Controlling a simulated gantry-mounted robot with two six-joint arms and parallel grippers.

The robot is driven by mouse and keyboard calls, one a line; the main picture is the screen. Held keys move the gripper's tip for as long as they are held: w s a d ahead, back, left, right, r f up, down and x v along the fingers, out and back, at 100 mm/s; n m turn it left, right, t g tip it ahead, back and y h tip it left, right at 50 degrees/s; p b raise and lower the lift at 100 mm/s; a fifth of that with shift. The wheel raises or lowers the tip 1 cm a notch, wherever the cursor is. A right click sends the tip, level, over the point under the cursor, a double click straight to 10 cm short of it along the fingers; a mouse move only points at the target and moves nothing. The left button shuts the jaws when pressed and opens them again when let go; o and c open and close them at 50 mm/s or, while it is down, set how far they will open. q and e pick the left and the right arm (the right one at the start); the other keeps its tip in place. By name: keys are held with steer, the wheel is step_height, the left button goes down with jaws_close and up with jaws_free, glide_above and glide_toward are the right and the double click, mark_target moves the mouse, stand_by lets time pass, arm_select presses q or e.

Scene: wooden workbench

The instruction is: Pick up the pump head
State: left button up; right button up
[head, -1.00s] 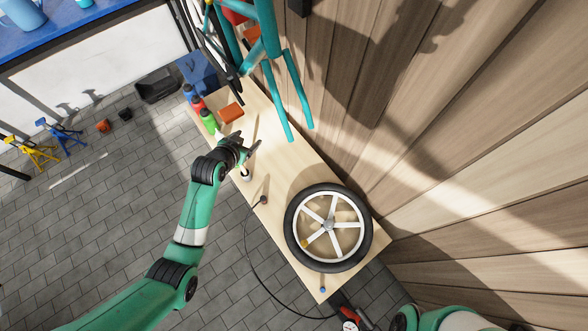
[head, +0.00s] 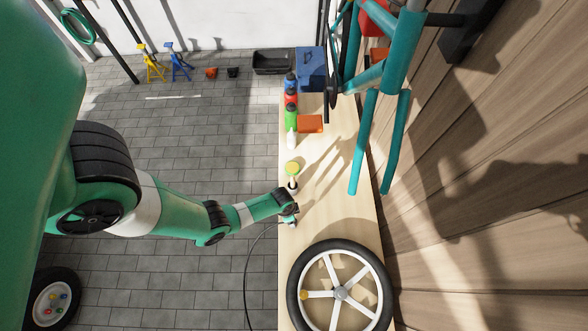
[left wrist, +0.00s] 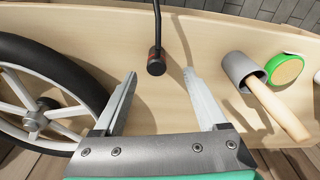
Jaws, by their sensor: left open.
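The pump head (left wrist: 156,66) is a small black cylinder with a red band, on a black hose, in the left wrist view. It lies on the wooden bench ahead of my left gripper (left wrist: 159,76), between the lines of its two open fingers and apart from both. In the head view my left gripper (head: 290,214) is low over the bench's left edge, and the pump head is hidden by it; the black hose (head: 250,256) runs from there down to the floor. My right gripper is not in view.
A spoked wheel (head: 341,292) lies close by on the bench; it also shows in the left wrist view (left wrist: 35,112). A mallet (left wrist: 240,72) and a green-rimmed roll (left wrist: 286,70) lie on the other side. Bottles (head: 291,117), an orange box (head: 310,124) and a teal frame (head: 365,140) stand farther back.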

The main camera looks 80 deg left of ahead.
arm_select(q)
steer(key=shift+w+f, duration=0.1)
steer(key=shift+f, duration=0.1)
steer(key=f+b, duration=0.5)
steer(key=shift+w+d+f, duration=0.15)
steer(key=shift+w+d, duration=0.1)
steer(key=shift+w, duration=0.1)
steer(key=shift+r, duration=0.2)
jaws_close()
